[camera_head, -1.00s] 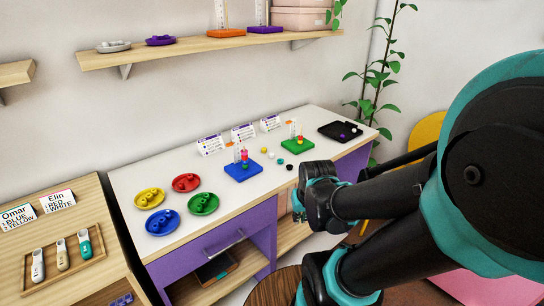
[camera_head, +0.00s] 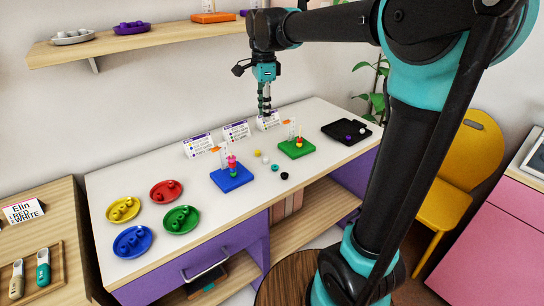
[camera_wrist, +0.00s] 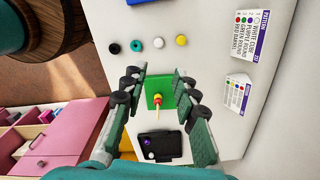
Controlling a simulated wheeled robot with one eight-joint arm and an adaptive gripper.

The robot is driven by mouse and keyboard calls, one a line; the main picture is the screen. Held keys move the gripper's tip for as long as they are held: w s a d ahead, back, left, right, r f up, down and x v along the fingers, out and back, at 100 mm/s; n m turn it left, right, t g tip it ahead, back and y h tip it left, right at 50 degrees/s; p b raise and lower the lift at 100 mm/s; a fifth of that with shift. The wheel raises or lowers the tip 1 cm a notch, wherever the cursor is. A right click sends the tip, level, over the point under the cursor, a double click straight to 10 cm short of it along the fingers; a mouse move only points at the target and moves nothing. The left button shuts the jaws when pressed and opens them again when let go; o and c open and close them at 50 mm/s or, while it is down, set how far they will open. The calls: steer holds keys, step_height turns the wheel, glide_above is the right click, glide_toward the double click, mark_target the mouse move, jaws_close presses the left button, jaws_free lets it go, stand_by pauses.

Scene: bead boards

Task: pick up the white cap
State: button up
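A small white piece (camera_head: 265,160) stands on the white table in a row with a yellow piece (camera_head: 257,153), a teal piece (camera_head: 275,168) and a black piece (camera_head: 284,176). The white piece also shows in the wrist view (camera_wrist: 158,43). Another small white piece (camera_head: 362,130) lies in the black tray (camera_head: 338,139) near a purple one; I cannot tell which of the two white pieces is the cap. My gripper (camera_head: 264,112) points down, high above the table. In the wrist view its fingers (camera_wrist: 160,105) are spread apart with nothing between them; the green board lies below.
A blue board (camera_head: 232,182) and a green board (camera_head: 296,150) with upright pegs flank the row. Paper cards (camera_head: 236,131) stand along the back. Yellow, red, green and blue dishes (camera_head: 132,242) fill the left. A wall shelf (camera_head: 170,40) hangs above.

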glide_above(266, 160)
steer(key=w, duration=0.1)
steer(key=f, duration=1.1)
steer(key=shift+w+a, duration=0.15)
steer(key=shift+w, duration=0.05)
steer(key=shift+s+d+f, duration=0.1)
steer(key=shift+f, duration=1.5)
steer(key=shift+s+d+f, duration=0.1)
steer(key=shift+f, duration=1.45)
steer(key=shift+c, duration=0.5)
steer(key=c, duration=0.4)
